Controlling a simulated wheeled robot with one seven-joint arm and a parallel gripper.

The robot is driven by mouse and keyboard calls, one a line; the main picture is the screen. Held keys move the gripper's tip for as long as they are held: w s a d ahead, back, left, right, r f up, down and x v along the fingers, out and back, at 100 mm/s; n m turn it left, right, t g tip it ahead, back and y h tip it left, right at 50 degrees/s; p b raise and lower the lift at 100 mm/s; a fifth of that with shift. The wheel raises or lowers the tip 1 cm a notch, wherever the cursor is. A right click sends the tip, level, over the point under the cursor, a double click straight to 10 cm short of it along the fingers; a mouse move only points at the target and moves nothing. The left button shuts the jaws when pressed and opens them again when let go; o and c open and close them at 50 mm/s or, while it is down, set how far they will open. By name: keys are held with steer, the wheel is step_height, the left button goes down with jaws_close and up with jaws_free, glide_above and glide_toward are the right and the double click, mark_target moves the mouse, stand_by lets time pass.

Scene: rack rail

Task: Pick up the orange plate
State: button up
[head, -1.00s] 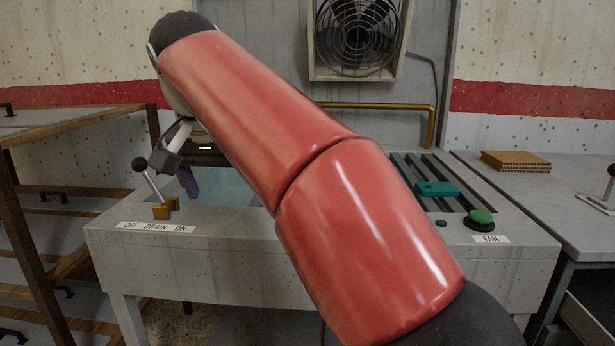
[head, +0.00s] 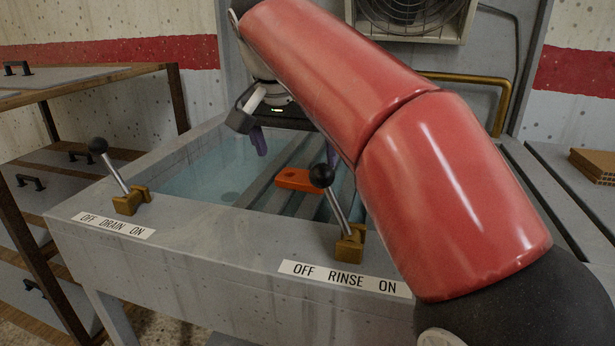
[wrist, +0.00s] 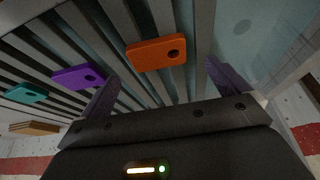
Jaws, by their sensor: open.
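The orange plate (head: 298,179) lies on the rack rails at the edge of the water basin, behind the rinse lever. In the wrist view the orange plate (wrist: 156,54) is a flat slab with a dark hole near one end, ahead of and between my fingers. My gripper (wrist: 160,80) is open and empty, its two purple fingers spread apart and clear of the plate. In the head view my gripper (head: 297,146) hangs over the basin, partly hidden by my red arm.
A purple plate (wrist: 80,77) and a teal plate (wrist: 26,93) lie farther along the rails. The rinse lever (head: 336,205) and drain lever (head: 116,178) rise from the basin's front rim (head: 190,220). A brown stack (head: 594,165) sits at right.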

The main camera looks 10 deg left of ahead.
mark_target(302, 176)
steer(key=x, duration=0.5)
steer(key=shift+s+d+f, duration=0.1)
steer(key=shift+d+f, duration=0.05)
steer(key=shift+d, duration=0.1)
steer(key=c, duration=1)
